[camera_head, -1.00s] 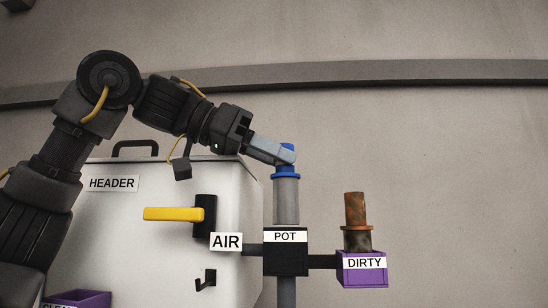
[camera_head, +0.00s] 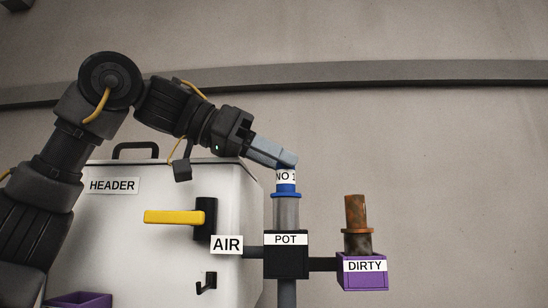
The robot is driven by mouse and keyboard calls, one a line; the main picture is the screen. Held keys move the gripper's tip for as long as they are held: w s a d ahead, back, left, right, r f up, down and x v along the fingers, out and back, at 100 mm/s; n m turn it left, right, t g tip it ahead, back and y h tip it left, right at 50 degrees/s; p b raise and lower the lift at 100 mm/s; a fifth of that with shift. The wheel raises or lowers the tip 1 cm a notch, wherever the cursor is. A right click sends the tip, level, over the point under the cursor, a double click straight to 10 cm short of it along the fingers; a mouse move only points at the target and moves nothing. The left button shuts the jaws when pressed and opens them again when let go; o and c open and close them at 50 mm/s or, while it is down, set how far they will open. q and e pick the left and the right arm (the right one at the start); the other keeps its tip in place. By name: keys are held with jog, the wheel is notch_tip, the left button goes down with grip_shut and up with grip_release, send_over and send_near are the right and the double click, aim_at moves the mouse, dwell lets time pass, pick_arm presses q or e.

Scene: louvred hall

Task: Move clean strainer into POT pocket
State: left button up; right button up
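The clean strainer is a grey cylinder (camera_head: 286,212) with a blue collar and a blue top marked "NO 1". It stands upright with its lower part in the black POT pocket (camera_head: 286,262). My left gripper (camera_head: 290,160) reaches in from the left, its grey fingers at the very top of the strainer. My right gripper is not in view.
A brown, rusty strainer (camera_head: 357,220) stands in the purple DIRTY holder (camera_head: 365,279) at the right. The white HEADER box (camera_head: 130,225) with a yellow lever (camera_head: 173,216) and an AIR label (camera_head: 227,244) is at the left. A purple tray (camera_head: 82,299) shows at lower left.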

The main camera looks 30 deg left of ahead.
pick_arm(q)
jog(key=o, duration=0.3)
jog(key=shift+w+f, duration=0.15)
jog(key=shift+f, duration=0.5)
notch_tip(320, 180, up, 7)
jog(key=s+a+p, duration=0.2)
jog(key=p, duration=0.1)
jog(key=shift+s+a+f, duration=0.2)
jog(key=shift+s+a, duration=0.1)
jog(key=shift+a, duration=0.15)
